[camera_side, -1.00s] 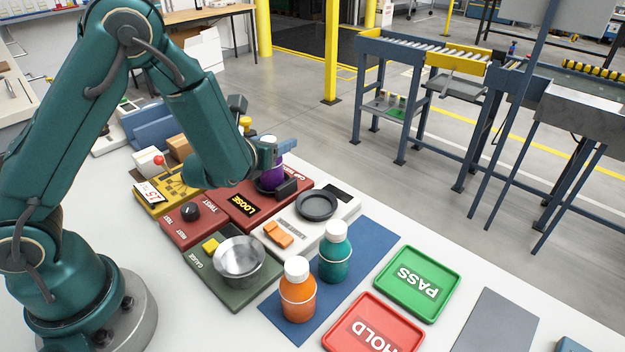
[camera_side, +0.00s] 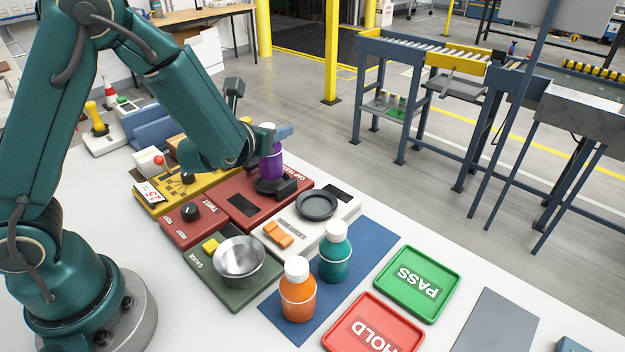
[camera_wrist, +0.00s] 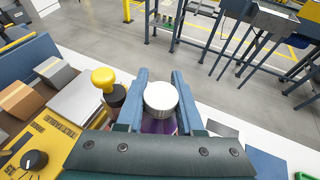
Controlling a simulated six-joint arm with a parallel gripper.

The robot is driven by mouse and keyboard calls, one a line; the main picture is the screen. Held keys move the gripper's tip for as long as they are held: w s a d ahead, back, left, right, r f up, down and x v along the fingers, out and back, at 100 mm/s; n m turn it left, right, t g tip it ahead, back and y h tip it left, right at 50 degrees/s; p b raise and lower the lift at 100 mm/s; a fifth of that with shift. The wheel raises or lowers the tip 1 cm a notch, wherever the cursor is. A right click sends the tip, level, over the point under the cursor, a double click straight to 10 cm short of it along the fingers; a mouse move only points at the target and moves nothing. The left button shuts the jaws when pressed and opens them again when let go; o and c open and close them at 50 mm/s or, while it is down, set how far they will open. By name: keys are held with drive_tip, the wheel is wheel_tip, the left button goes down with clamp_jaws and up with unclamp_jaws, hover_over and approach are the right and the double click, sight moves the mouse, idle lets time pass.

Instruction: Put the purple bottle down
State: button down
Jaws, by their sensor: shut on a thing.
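The purple bottle (camera_side: 271,163) has a white cap and is upright just above the black seat of the red cap-torque device (camera_side: 240,206). Whether its base touches the seat is hard to tell. My gripper (camera_side: 272,140) is shut on the bottle near its top. In the wrist view, the white cap (camera_wrist: 161,96) shows between the two blue fingers of my gripper (camera_wrist: 160,101), with a little purple below it.
An orange bottle (camera_side: 297,291) and a teal bottle (camera_side: 335,257) stand on a blue mat (camera_side: 372,240). A white scale with a dark round pan (camera_side: 316,205), a green PASS tray (camera_side: 417,283) and a red HOLD tray (camera_side: 372,328) lie nearby. A steel bowl (camera_side: 239,259) sits on the green gauge.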

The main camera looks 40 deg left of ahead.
drive_tip(key=s+d+r, duration=0.2)
drive_tip(key=d+r, duration=0.1)
drive_tip(key=r, duration=1.1)
drive_tip(key=r+v, duration=0.1)
drive_tip(key=v, duration=0.4)
hover_over(278, 148)
drive_tip(key=w+a, duration=0.2)
drive_tip(key=a, duration=0.1)
wheel_tip(278, 148, down, 9)
drive_tip(key=shift+w+a+f, duration=0.15)
drive_tip(key=shift+w, duration=0.05)
drive_tip(key=shift+f, duration=4.8)
